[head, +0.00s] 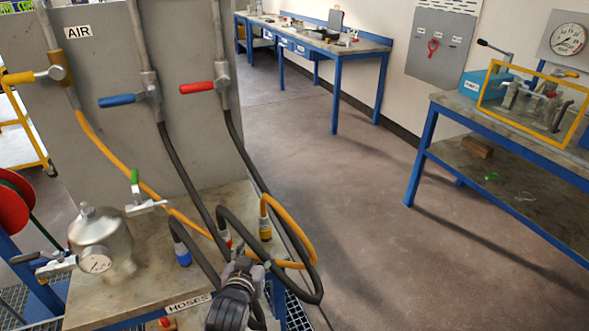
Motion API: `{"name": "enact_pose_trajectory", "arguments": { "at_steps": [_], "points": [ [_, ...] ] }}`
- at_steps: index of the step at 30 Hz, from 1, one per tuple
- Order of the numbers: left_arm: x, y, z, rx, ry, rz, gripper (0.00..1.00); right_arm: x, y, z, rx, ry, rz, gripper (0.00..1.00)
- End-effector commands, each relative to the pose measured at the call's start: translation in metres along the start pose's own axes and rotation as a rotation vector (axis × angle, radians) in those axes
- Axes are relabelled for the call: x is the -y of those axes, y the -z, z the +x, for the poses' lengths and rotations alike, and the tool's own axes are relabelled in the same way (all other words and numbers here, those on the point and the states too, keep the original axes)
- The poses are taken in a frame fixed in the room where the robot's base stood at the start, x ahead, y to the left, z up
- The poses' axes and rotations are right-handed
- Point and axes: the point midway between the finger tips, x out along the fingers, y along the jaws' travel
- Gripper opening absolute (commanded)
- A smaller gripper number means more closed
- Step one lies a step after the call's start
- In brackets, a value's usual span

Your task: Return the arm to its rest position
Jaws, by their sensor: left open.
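My left gripper (246,268) is at the bottom centre of the head view, a dark jointed hand over the front right corner of the hose bench (130,290). It is open. Its fingers are close to the looped black and orange hoses (316,262); I cannot tell whether they touch. Part of the hoses behind the gripper is hidden. My right gripper is not in view.
A metal vessel (100,240) with a gauge stands on the bench at left. Behind it a grey panel (110,120) carries yellow, blue and red valve handles. The floor (350,190) is clear towards the right-hand workbench (470,118).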

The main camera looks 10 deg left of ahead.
Motion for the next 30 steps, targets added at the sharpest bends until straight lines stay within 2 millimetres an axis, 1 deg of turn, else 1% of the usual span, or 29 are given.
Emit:
{"name": "enact_pose_trajectory", "arguments": {
  "at_steps": [2, 5, 8, 9, 12, 15, 21, 28, 30],
  "points": [
    [0.002, -0.005, -0.003, 0.017, 0.001, 0.003, 0.54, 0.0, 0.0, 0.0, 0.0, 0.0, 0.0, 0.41],
    [0.01, -0.029, -0.021, 0.103, 0.004, 0.016, 0.54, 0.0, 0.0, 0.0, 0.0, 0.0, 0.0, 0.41],
    [0.021, -0.068, -0.058, 0.26, 0.0, 0.042, 0.54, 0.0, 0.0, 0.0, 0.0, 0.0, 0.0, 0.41],
    [0.025, -0.082, -0.075, 0.326, -0.006, 0.055, 0.54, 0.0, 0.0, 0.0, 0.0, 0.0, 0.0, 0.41],
    [0.029, -0.111, -0.114, 0.465, -0.027, 0.083, 0.54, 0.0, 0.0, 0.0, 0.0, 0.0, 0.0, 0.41],
    [0.032, -0.131, -0.146, 0.573, -0.05, 0.107, 0.54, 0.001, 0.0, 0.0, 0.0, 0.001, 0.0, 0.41],
    [0.034, -0.156, -0.202, 0.742, -0.095, 0.152, 0.54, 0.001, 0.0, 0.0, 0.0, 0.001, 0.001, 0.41],
    [0.037, -0.175, -0.261, 0.906, -0.15, 0.203, 0.54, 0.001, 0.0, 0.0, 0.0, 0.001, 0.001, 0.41],
    [0.035, -0.189, -0.249, 0.911, -0.148, 0.202, 0.54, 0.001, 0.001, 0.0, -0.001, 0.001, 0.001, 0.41]
  ]
}}
